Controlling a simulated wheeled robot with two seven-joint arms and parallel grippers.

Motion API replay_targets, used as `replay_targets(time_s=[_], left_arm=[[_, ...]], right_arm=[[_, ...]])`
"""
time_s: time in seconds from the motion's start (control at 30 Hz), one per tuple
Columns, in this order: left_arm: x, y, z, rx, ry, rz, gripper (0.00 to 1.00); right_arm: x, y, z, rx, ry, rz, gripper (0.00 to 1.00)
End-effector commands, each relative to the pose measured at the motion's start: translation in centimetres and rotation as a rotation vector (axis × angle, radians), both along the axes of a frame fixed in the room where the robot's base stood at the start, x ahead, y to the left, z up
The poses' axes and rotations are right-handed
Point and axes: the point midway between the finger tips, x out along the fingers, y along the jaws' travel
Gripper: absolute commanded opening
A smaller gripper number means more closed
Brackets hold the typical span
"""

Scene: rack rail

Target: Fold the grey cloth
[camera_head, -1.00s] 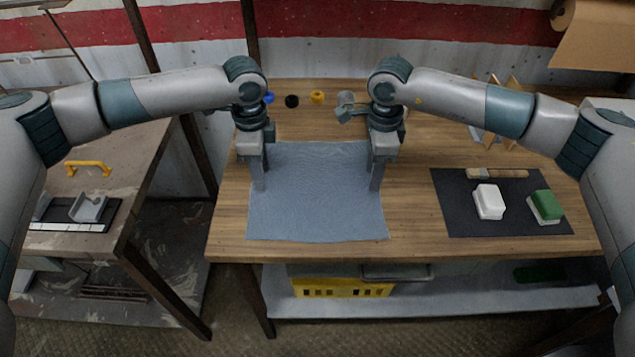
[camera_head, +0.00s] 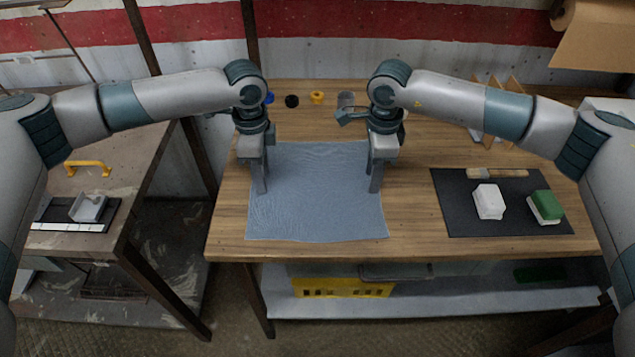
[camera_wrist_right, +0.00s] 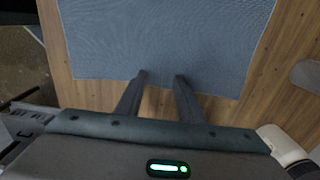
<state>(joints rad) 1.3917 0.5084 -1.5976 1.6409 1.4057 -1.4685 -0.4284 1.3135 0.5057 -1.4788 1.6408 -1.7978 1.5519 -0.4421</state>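The grey cloth (camera_head: 315,205) lies spread flat on the wooden workbench, with slight ripples. It also fills the upper part of the right wrist view (camera_wrist_right: 165,40). My left gripper (camera_head: 261,188) points down at the cloth's left side; whether its fingers are apart cannot be made out. My right gripper (camera_head: 375,186) points down at the cloth's right edge. In the right wrist view its two fingertips (camera_wrist_right: 161,76) are apart, over the cloth just inside that edge, with nothing raised between them. Whether the fingertips touch the cloth is unclear.
To the right, a dark mat (camera_head: 465,215) holds a white block (camera_head: 488,201), a green-and-white block (camera_head: 546,206) and a brush (camera_head: 497,173). Small round items (camera_head: 292,101) and a grey cup (camera_head: 346,99) stand behind the cloth. Bare wood (camera_head: 415,225) lies between cloth and mat.

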Motion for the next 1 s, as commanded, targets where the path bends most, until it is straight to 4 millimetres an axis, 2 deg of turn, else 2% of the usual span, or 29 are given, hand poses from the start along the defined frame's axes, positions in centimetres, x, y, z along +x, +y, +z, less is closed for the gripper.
replay_targets(time_s=[0.03,0.27,0.77,1.0], left_arm=[[0.0,0.0,-0.1,0.0,0.001,0.0,0.28],[0.0,0.0,-0.1,0.0,0.001,0.0,0.0],[0.0,0.0,0.0,0.001,0.001,0.0,0.0],[0.0,0.0,1.0,0.001,0.001,0.0,0.0]], right_arm=[[-0.1,0.0,-0.1,-0.001,0.002,0.0,0.28],[-0.1,0.0,-0.2,-0.001,0.002,0.0,0.0],[-0.1,0.0,-0.1,-0.002,0.003,0.0,0.0],[-0.1,0.0,1.0,-0.001,0.002,0.0,0.0]])
